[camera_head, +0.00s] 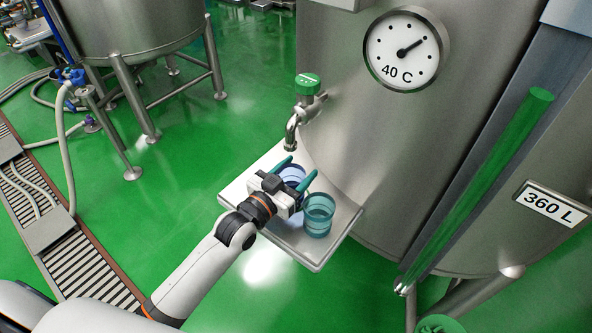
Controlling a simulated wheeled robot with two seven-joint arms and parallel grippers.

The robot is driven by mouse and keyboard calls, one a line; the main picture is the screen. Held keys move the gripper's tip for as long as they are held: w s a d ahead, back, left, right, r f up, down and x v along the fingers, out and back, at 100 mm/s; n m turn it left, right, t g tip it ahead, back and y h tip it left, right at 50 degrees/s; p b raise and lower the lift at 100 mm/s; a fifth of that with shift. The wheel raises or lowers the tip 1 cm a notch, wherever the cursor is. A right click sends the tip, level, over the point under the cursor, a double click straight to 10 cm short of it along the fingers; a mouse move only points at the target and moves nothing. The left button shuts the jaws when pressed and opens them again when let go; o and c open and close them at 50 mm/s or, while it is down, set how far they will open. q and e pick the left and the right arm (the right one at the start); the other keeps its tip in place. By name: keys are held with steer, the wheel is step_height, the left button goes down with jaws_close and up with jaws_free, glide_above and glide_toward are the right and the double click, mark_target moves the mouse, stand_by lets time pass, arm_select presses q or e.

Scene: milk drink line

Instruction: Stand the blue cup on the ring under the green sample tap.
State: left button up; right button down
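The blue cup (293,174) is between the two teal fingers of my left gripper (298,171), above or on the pale shelf below the tap. The fingers lie along both sides of it, and the gripper looks shut on it. The gripper body hides its lower part, so I cannot tell whether its base touches anything. The green sample tap (307,88) has a green cap, and its spout ends just behind and above the cup. I cannot make out the ring clearly; the cup and gripper cover that area. My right gripper is not in view.
A teal cup (319,214) stands on the shelf (302,252) close to the right of my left gripper. The tank wall (345,150) rises behind the shelf. The shelf's front right part is bare. A drain grate (80,265) runs along the floor at left.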

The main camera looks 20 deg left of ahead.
arm_select(q)
steer(key=o, duration=0.3)
steer(key=shift+r, duration=0.2)
steer(key=shift+s+a+f, duration=0.1)
steer(key=shift+s+a, duration=0.05)
steer(key=shift+s, duration=0.2)
steer(key=v, duration=1.1)
steer(key=shift+s, duration=0.15)
